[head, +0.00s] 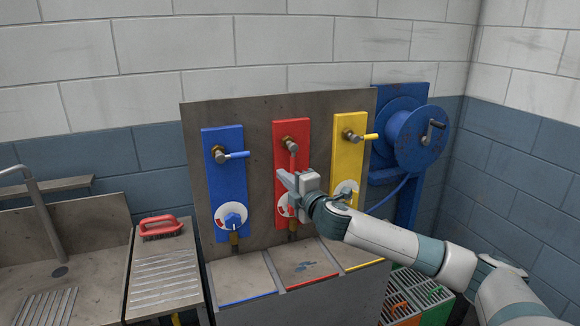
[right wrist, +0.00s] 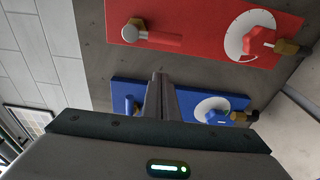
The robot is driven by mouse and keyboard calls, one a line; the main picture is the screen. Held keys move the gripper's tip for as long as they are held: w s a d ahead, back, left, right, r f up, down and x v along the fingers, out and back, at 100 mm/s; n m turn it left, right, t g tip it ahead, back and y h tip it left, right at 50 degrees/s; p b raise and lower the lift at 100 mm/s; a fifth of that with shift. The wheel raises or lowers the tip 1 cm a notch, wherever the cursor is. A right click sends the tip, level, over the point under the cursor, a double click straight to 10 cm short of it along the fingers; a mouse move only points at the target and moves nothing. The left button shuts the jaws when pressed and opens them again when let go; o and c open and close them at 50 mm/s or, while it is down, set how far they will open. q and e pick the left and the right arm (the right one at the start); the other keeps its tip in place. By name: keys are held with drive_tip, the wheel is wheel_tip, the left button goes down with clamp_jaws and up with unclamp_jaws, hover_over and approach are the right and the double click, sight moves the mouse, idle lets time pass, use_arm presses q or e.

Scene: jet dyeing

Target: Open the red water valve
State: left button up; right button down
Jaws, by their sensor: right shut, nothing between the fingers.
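The red panel (head: 283,133) is the middle one of three upright panels on a grey backboard. Its red valve handle (head: 293,157) hangs down from a metal pivot, towards the white dial below. The right wrist view shows the same red handle (right wrist: 158,39), pointing along the panel to the dial (right wrist: 248,36). My right gripper (head: 284,181) is shut and empty, in front of the red panel below the handle. It partly hides the dial. In the right wrist view the fingertips (right wrist: 161,80) appear beside the handle, apart from it, over the gap towards the blue panel. My left gripper is not in view.
The blue panel (head: 208,170) and yellow panel (head: 344,155) flank the red one, their handles pointing sideways. A blue hose reel (head: 408,135) stands right. A sink (head: 85,250) and red brush (head: 160,227) are left. Colour-edged trays (head: 243,277) lie below the panels.

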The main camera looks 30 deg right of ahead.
sight(293, 160)
drive_tip(key=w+d+p, duration=0.1)
drive_tip(key=d, duration=0.1)
drive_tip(key=w+d+p, duration=0.2)
drive_tip(key=shift+w, duration=0.25)
idle(0.3)
drive_tip(key=shift+d, duration=0.2)
